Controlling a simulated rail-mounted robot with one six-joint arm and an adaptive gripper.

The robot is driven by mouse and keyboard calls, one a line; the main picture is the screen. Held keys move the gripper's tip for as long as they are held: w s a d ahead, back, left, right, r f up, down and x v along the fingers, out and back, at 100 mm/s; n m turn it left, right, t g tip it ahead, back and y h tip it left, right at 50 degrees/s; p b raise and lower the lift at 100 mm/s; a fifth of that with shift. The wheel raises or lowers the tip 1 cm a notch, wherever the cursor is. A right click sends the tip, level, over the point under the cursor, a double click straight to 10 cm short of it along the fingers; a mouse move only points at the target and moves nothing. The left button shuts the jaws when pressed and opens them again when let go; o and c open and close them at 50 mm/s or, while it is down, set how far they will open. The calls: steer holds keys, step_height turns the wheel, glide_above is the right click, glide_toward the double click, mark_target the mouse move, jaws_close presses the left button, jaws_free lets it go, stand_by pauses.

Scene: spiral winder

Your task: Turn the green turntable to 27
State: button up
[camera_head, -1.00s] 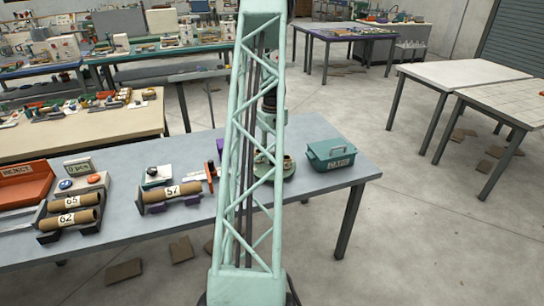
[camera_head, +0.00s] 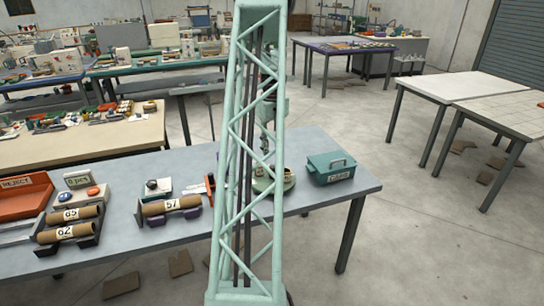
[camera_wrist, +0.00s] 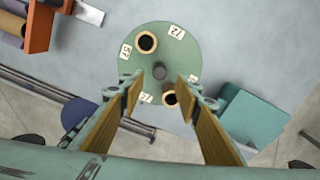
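The green turntable (camera_wrist: 190,55) is a round disc with a grey centre knob (camera_wrist: 159,73), seen from above in the wrist view. Two brown tubes stand on it, one upper left (camera_wrist: 147,42) and one lower right (camera_wrist: 169,98). White number labels lie around its rim; one reads 72 (camera_wrist: 177,32), another at the left (camera_wrist: 126,51) is hard to read. My gripper (camera_wrist: 159,77) is open, its fingers on either side of the knob in the picture; I cannot tell whether they touch anything. In the head view the turntable (camera_head: 262,187) is partly hidden behind my mast.
A teal lidded box (camera_head: 331,168) stands right of the turntable, also in the wrist view (camera_wrist: 254,116). To the left on the grey table (camera_head: 115,200) are a holder with tube 57 (camera_head: 171,204), more tubes (camera_head: 70,224) and an orange reject tray (camera_head: 22,195).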

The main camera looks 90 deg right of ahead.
steer(key=shift+r, duration=0.65)
stand_by(0.4)
